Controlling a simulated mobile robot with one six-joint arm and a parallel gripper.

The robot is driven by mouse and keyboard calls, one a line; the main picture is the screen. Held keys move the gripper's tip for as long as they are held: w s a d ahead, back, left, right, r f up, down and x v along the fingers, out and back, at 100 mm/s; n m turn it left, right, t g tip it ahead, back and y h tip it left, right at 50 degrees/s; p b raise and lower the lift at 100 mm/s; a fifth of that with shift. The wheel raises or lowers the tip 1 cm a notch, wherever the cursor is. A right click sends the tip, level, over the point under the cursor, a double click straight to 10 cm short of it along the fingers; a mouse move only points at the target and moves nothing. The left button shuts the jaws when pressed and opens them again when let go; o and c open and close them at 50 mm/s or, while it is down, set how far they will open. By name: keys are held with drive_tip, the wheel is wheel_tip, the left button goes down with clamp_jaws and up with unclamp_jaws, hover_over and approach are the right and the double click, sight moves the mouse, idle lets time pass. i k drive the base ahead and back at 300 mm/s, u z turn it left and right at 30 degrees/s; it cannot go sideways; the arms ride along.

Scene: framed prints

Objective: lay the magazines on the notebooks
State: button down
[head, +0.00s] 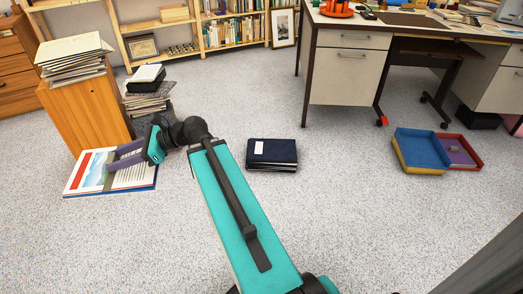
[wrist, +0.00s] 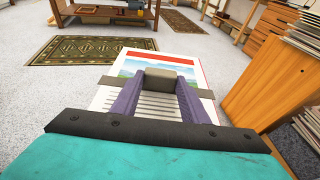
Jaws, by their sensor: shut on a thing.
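The magazines (head: 82,180) show a red, white and blue cover with lines of text, at the left of the head view beside the wooden cabinet. They also show in the wrist view (wrist: 110,95), with a grey-brown band across them and a grey block in the middle. My gripper (head: 114,166) is over them, its purple fingers shut on the grey block, also seen in the wrist view (wrist: 160,85). I cannot tell whether the magazines touch the floor. The notebooks (head: 283,156), a dark blue stack with a white label, lie on the floor to the right, apart from my gripper.
The wooden cabinet (head: 85,112) and a dark stack with papers (head: 148,103) stand close behind the magazines. A blue and yellow tray (head: 422,148) and a red tray (head: 468,142) lie at right. A desk (head: 346,75) stands behind. The floor around the notebooks is clear.

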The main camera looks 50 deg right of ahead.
sight(272, 149)
drive_tip(key=z, duration=0.6)
drive_tip(key=i, duration=1)
